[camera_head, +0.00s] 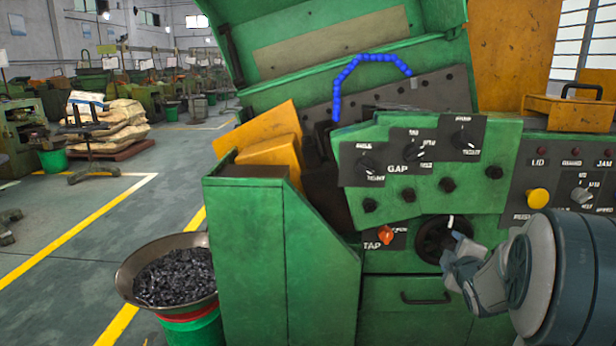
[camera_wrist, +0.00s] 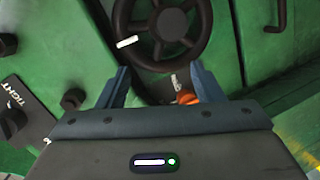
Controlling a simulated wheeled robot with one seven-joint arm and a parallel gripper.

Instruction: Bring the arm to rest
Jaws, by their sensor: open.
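My gripper (camera_wrist: 159,75) is open, with its two fingers apart and nothing held between them. In the head view my gripper (camera_head: 452,258) is at the right, close to the lower right of a black handwheel (camera_head: 426,240) on the green machine's front. The wrist view shows the handwheel (camera_wrist: 152,54) just beyond the fingertips; I cannot tell whether they touch it. An orange knob (camera_wrist: 187,97) shows beside the right finger, partly hidden. In the head view the orange knob (camera_head: 386,235) is left of the wheel, by the TAP label.
The machine panel with black knobs (camera_head: 447,185) is above my gripper. A yellow button (camera_head: 538,198) is to the right. A drawer handle (camera_head: 427,299) sticks out below. A bowl of dark metal parts (camera_head: 175,277) stands at the lower left. Floor beyond it is open.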

